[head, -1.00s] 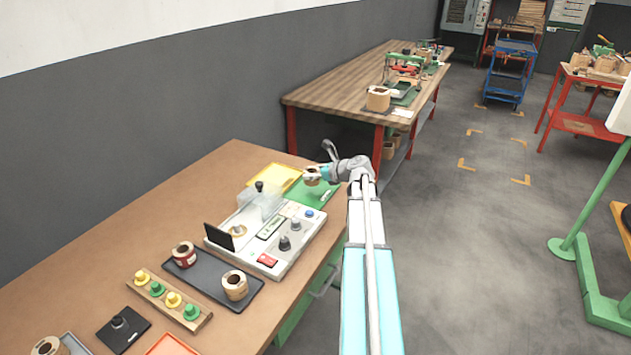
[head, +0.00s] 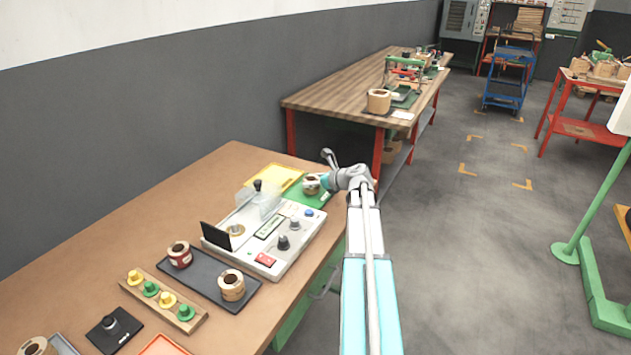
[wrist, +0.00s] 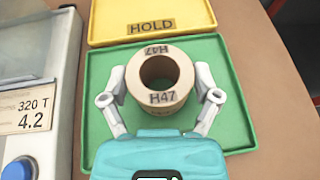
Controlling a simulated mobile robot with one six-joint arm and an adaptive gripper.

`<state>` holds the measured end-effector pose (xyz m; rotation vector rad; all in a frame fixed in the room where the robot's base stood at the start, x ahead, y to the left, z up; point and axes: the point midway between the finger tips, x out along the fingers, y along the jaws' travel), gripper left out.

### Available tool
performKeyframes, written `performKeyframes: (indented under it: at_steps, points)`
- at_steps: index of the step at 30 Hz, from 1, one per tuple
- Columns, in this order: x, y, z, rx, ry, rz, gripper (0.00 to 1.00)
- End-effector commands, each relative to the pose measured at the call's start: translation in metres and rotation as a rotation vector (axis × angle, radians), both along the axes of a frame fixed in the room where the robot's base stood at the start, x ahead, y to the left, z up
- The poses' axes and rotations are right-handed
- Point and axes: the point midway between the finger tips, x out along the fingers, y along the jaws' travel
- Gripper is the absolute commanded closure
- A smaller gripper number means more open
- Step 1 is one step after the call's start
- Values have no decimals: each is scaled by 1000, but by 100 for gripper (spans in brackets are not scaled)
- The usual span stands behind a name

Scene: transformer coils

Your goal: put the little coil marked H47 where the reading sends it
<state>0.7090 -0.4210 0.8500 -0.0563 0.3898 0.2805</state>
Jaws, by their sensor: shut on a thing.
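The little coil marked H47 (wrist: 162,98) is a tan ring with a dark hole, upright between the fingers of my gripper (wrist: 161,78). My gripper is shut on it from both sides. The coil is at the green tray (wrist: 229,62), inside its outline; whether its base touches the tray floor I cannot tell. A yellow tray marked HOLD (wrist: 190,15) lies just beyond. In the head view the coil (head: 311,188) shows at my gripper on the green tray's left part. The tester (head: 283,262) stands in front of the trays; its display is too small to read.
A printed card (wrist: 30,108) on the tester shows 320 T and 4.2. A wooden strip (head: 190,325) carries yellow and green pegs. A black flap stands up on the tester.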

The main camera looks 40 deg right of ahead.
Motion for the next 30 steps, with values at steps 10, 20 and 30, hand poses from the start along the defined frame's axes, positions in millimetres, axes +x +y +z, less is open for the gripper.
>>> performKeyframes:
  at_steps: [10, 20, 30]
  points:
    - [0, 0, -3, 0, 0, 0, 0]
    - [0, 0, -3, 0, 0, 0, 0]
    - [-11, -2, 7, 0, 0, 0, 0]
